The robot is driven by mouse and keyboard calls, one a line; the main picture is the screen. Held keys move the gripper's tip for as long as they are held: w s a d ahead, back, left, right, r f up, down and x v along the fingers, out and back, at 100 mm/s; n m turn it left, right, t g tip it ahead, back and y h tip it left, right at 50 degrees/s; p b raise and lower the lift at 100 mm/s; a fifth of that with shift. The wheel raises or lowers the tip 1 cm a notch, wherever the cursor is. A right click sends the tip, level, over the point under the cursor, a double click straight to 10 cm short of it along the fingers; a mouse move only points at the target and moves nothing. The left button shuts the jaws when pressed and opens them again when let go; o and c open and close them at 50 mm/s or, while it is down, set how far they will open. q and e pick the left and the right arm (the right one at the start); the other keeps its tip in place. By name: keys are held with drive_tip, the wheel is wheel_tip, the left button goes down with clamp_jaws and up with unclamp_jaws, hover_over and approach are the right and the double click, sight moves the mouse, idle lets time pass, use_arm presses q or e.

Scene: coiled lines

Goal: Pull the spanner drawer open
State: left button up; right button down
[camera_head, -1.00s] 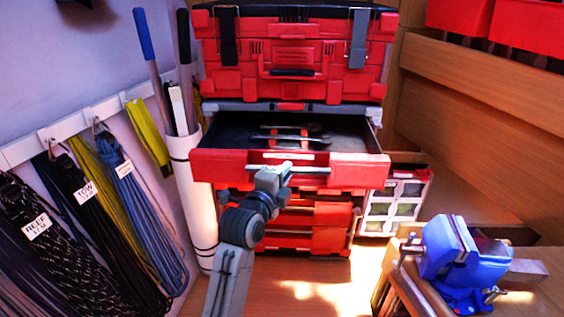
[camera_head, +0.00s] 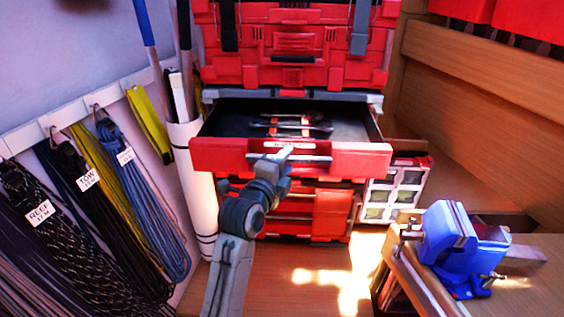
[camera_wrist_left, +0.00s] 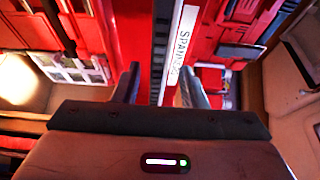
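The spanner drawer (camera_head: 225,156) is the top drawer of the red cabinet and stands well open. Spanners (camera_head: 300,127) lie inside it. Its front carries a grey bar handle (camera_head: 315,159) and a white label, which reads as the start of "SPANNERS" (camera_wrist_left: 172,52) in the left wrist view. My left gripper (camera_head: 287,157) is at the handle, in front of the drawer. In the left wrist view its fingers (camera_wrist_left: 157,86) are spread apart on either side of the handle area; contact is not clear. My right gripper is out of view.
A blue vise (camera_head: 455,245) stands on a wooden bench at the right. Coiled lines (camera_head: 145,210) hang on the left wall beside a white tube (camera_head: 200,205). Closed red drawers (camera_head: 330,205) lie below. Sunlit floor shows in front.

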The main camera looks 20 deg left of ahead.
use_arm(q)
drive_tip(key=s+a+b, duration=0.1)
drive_tip(key=s+b, duration=0.2)
drive_tip(key=s, duration=0.7)
drive_tip(key=shift+s+a, duration=0.15)
drive_tip(key=shift+s, duration=0.25)
drive_tip(key=shift+r, duration=0.1)
